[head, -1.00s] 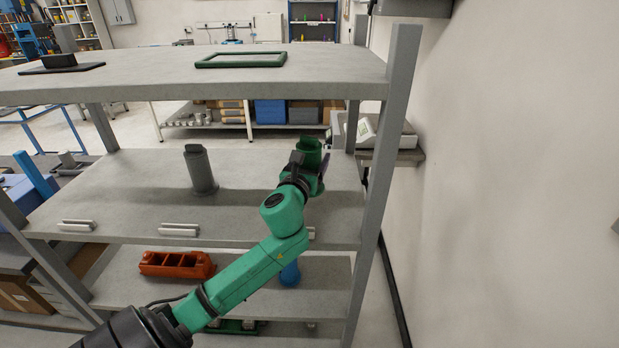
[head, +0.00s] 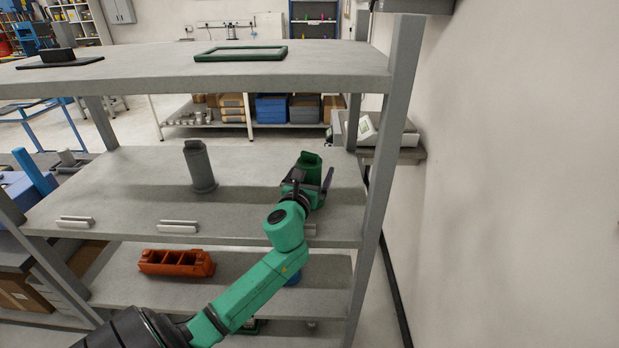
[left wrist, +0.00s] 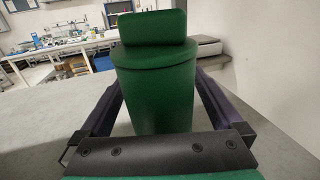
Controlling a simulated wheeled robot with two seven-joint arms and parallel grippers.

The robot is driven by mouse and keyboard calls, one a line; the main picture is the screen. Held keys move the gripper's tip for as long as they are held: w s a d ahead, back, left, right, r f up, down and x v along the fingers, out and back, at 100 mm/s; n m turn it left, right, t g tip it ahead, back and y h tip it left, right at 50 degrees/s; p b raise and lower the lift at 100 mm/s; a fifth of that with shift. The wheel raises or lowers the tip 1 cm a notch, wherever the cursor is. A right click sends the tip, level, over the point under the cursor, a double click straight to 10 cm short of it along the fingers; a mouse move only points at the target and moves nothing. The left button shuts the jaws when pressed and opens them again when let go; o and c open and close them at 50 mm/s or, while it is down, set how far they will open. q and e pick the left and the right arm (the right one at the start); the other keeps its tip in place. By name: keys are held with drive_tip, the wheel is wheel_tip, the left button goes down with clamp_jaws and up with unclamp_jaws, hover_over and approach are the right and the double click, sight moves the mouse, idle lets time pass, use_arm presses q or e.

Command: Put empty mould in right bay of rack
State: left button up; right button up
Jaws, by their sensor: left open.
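A green cylindrical mould (head: 310,162) with a raised block on top is upright at the right end of the rack's middle shelf (head: 245,215). In the left wrist view the green mould (left wrist: 155,95) fills the middle. My left gripper (head: 308,186) is open, with one finger on each side of the mould and visible gaps. The mould's base is hidden behind my gripper, so its contact with the shelf does not show. A grey cylinder (head: 200,168) of similar shape stands to the left on the same shelf. My right gripper is not in view.
The right post (head: 381,170) of the rack is close to my gripper. The top shelf (head: 330,68) carries a green frame (head: 240,53). An orange-red compartmented mould (head: 177,263) lies on the lower shelf. The shelf is clear between the two cylinders.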

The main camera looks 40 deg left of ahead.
use_arm(q)
drive_tip(key=b+v, duration=0.2)
drive_tip(key=v, duration=0.9)
drive_tip(key=shift+s, duration=0.25)
drive_tip(key=shift+s+d+r, duration=0.1)
drive_tip(key=shift+s+d, duration=0.1)
drive_tip(key=shift+s, duration=0.1)
